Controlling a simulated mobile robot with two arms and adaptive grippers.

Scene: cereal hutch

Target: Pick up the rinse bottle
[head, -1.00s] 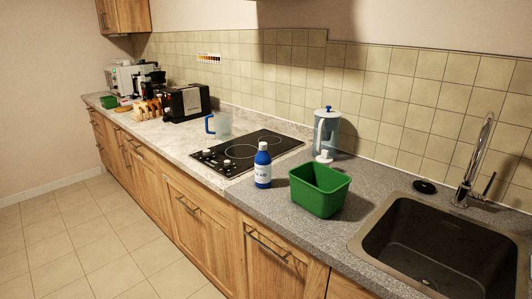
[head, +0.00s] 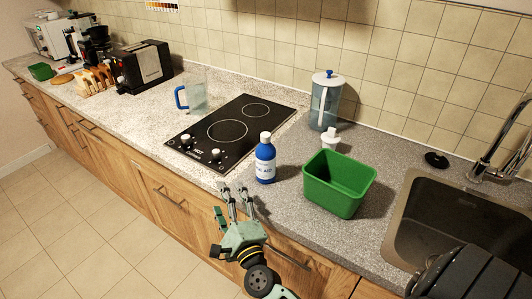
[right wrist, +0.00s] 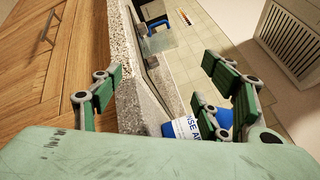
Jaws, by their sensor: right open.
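The rinse bottle (head: 265,165) is blue with a white cap and a white label. It stands upright on the grey counter between the hob and the green bin. My right gripper (head: 234,192) is open and empty, just left of the bottle and in front of the counter edge, apart from it in the head view. In the right wrist view, the bottle's label (right wrist: 186,127) shows low between the fingers, and the palm and a finger hide part of the bottle. My left gripper is not in view.
The green bin (head: 338,190) stands close to the right of the bottle. Behind are a small white item (head: 331,140) and a clear pitcher (head: 325,103). The black hob (head: 235,128) lies to the left, the sink (head: 435,215) to the right. The counter's front edge is near the gripper.

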